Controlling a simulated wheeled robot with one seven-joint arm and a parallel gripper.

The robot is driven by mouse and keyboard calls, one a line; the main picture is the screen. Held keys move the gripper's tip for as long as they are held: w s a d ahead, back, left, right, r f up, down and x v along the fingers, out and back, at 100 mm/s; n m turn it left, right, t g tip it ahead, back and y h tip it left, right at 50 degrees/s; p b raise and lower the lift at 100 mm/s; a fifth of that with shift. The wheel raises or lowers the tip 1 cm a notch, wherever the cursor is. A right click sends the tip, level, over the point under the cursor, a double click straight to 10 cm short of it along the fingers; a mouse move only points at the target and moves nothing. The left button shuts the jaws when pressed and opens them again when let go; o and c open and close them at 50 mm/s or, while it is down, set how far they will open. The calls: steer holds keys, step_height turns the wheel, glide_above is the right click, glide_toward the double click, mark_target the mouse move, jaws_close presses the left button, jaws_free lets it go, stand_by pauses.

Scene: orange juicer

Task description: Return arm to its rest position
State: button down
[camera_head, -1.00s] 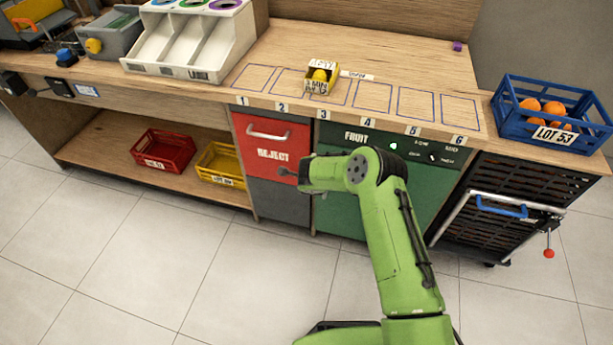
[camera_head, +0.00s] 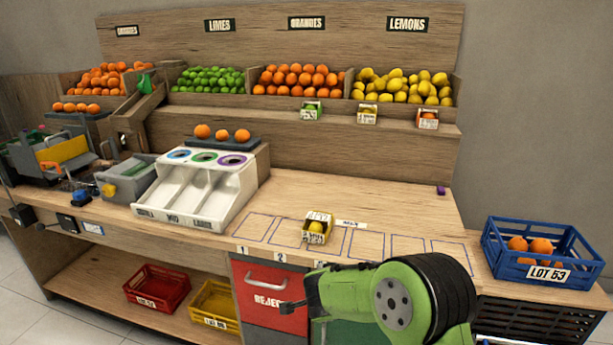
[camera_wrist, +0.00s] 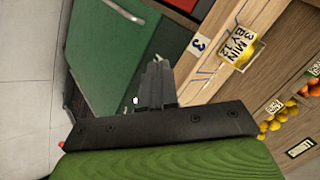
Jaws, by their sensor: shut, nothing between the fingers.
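My green arm shows at the bottom right of the head view, in front of the counter. My gripper (camera_head: 291,306) points left, in front of the red reject drawer (camera_head: 270,291). In the wrist view the dark gripper fingers (camera_wrist: 157,82) are together with nothing between them. The fingers are apart from the counter, with the green cabinet front (camera_wrist: 112,50) beyond them. A small box with a yellow fruit (camera_head: 317,228) stands on the counter near slot 3. The box also shows in the wrist view (camera_wrist: 241,47).
A blue crate (camera_head: 541,273) with oranges stands at the counter's right end. A white three-channel sorter (camera_head: 203,188) stands left of the slots. A red crate (camera_head: 156,288) and a yellow crate (camera_head: 214,302) sit on the lower shelf. The slots to the right are empty.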

steer(key=s+d+r+n+g+h+p, duration=0.1)
steer(key=s+d+r+n+p, duration=0.2)
steer(key=s+r, duration=0.6)
steer(key=s+d+r+n+g+p, duration=0.1)
steer(key=s+d+r+n, duration=0.2)
steer(key=s+d+r, duration=0.6)
steer(key=s+r+n+p, duration=0.1)
steer(key=s+r+n, duration=0.1)
steer(key=s, duration=0.6)
steer(key=s+a+r+n+g+y+p, duration=0.1)
steer(key=s+r+n, duration=0.2)
steer(key=s, duration=0.6)
steer(key=shift+s+r+n, duration=0.3)
steer(key=shift+n, duration=0.5)
steer(key=shift+a, duration=0.1)
